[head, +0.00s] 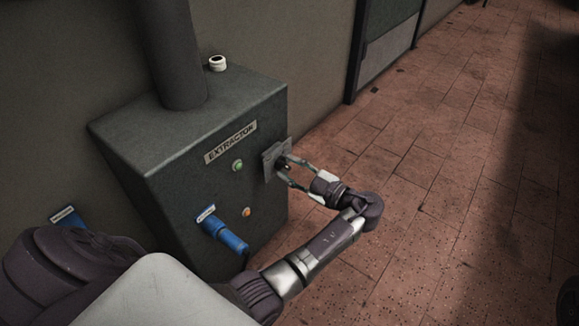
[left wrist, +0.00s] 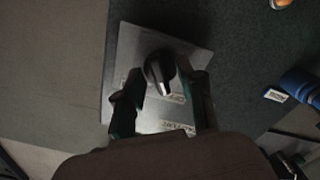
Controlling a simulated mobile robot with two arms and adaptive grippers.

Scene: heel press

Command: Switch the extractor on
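The extractor (head: 190,150) is a dark grey-green box with a sloped top against the wall, lettered EXTRACTOR. A metal switch plate (head: 270,155) is on the right part of its front. In the left wrist view the plate (left wrist: 125,60) carries a black rotary knob (left wrist: 156,66) with a pale pointer mark toward the lower side, near partly hidden lettering. My left gripper (head: 285,167) is at the plate. Its fingers are apart, one on each side of the knob, with gaps visible in the left wrist view (left wrist: 166,82). My right gripper is out of view.
A green button or lamp (head: 237,166) and an orange one (head: 246,212) are on the box front. A blue connector (head: 226,236) sticks out below. A pipe (head: 170,50) rises from the top, beside a small white-and-black round item (head: 217,63). Tiled floor (head: 440,190) lies open at right.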

